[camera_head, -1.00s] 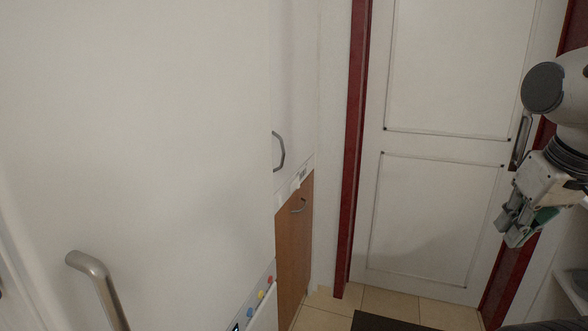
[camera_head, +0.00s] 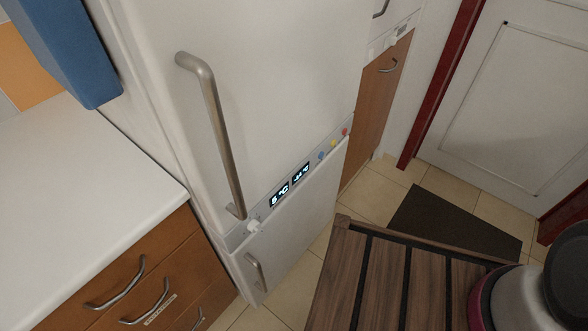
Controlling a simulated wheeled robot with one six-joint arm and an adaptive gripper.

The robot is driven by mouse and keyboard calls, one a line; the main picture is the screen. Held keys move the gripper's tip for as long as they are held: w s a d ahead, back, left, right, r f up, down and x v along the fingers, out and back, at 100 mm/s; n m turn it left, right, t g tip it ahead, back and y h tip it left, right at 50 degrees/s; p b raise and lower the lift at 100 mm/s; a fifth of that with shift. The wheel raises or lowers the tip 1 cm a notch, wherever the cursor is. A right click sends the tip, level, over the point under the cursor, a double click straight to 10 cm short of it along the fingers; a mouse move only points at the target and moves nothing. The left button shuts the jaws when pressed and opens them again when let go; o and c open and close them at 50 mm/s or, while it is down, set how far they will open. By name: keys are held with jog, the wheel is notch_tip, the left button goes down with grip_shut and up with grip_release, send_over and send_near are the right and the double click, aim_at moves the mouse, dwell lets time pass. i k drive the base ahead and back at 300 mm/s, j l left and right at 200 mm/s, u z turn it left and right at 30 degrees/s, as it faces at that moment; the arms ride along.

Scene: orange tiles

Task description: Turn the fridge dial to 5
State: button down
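The white fridge (camera_head: 270,90) fills the middle of the head view, with its doors shut. A control strip runs between the upper and lower doors. On it, a small white knob (camera_head: 254,227), likely the dial, sits at the left end beside the foot of the long handle. Its pointer and markings are too small to read. Right of it are two lit displays; the left display (camera_head: 279,195) seems to read 5 °C, and the right display (camera_head: 301,173) is hard to read. My gripper is not in view.
A white counter (camera_head: 80,180) with brown drawers adjoins the fridge at left. The long metal upper handle (camera_head: 215,130) ends close to the knob. A slatted wooden surface (camera_head: 390,280) stands in front at lower right. A dark mat (camera_head: 450,222) lies near the door.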

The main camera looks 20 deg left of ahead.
aim_at(254, 226)
jog(key=u, duration=1.65)
jog(key=k+j, duration=0.35)
jog(key=j, duration=0.15)
jog(key=k+j, duration=0.35)
jog(key=j, duration=0.15)
